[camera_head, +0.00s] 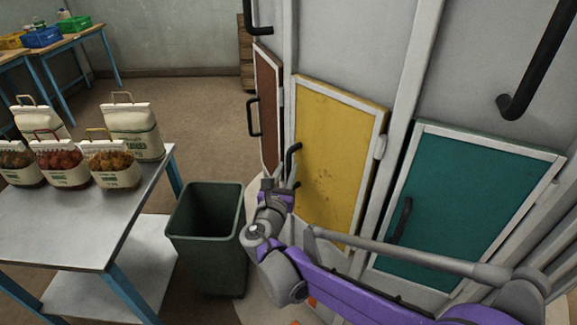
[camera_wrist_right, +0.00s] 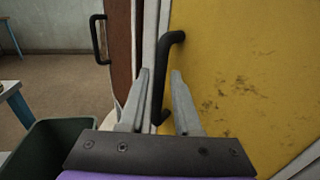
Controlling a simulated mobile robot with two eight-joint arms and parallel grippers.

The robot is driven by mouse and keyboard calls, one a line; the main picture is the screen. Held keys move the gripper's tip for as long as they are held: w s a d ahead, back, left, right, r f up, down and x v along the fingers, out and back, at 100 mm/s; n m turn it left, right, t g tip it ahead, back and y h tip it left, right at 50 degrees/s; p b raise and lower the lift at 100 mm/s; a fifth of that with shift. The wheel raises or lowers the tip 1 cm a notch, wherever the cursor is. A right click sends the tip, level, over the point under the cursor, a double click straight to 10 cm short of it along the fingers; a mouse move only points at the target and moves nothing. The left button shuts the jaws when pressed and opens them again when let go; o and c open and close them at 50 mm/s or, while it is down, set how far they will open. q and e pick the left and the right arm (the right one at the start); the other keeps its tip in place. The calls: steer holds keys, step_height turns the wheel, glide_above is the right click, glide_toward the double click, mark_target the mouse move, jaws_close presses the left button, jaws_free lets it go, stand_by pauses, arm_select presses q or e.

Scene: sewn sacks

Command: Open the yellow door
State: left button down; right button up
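The yellow door (camera_head: 335,140) sits in a white frame between a brown door and a teal door. It looks shut. Its black handle (camera_head: 292,160) is a vertical bar on the door's left edge. My right gripper (camera_head: 281,175) is at the handle's lower part. In the right wrist view the gripper (camera_wrist_right: 160,78) is open, with the handle (camera_wrist_right: 165,75) between its two grey fingers. Gaps show on both sides of the bar, so the fingers do not appear closed on it. My left gripper is out of view.
A brown door (camera_head: 268,105) with a black handle is to the left, and a teal door (camera_head: 465,195) to the right. A dark green bin (camera_head: 207,245) stands beside my right gripper. A metal table (camera_head: 65,225) with several sacks is at the left. The floor behind is clear.

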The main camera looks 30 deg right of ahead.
steer(key=shift+x, duration=1.45)
jaws_close()
stand_by(0.3)
